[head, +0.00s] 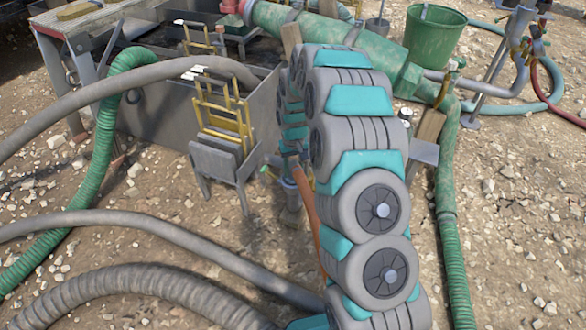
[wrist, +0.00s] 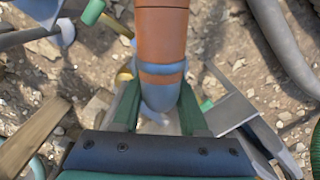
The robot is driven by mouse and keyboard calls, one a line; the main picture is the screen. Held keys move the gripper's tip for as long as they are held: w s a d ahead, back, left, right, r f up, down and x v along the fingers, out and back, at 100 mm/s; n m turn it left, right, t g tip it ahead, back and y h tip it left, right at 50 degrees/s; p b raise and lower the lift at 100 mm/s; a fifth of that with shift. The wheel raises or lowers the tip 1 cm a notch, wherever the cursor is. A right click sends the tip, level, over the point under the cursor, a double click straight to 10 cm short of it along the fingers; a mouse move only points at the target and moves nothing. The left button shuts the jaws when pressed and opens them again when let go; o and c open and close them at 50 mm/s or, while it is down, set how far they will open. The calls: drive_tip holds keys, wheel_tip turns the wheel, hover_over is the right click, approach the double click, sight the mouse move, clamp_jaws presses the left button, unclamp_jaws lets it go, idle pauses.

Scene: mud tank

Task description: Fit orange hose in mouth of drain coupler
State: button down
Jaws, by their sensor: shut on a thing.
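The orange hose (wrist: 162,35) comes down from the top of the wrist view to a blue-grey end piece with an orange band. My gripper (wrist: 160,108) has its green fingers on both sides of this blue-grey piece and is shut on the hose end. In the head view the orange hose (head: 306,208) shows as a thin length left of my arm, and my arm hides much of the gripper. A blue-grey pipe piece (wrist: 40,10) lies at the wrist view's upper left, apart from the hose; I cannot tell whether it is the drain coupler.
A grey tank (head: 160,110) and a yellow-railed step (head: 222,125) stand to the left. Grey hoses (head: 140,225) and a green hose (head: 103,150) cross the stony ground. A green bucket (head: 433,35) and a green pipe (head: 447,170) are on the right.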

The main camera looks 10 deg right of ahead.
sight(293, 159)
drive_tip(key=shift+f, duration=0.25)
drive_tip(key=shift+c, duration=1.8)
unclamp_jaws()
drive_tip(key=shift+r, duration=0.1)
wheel_tip(293, 159, up, 7)
drive_tip(key=shift+r, duration=0.3)
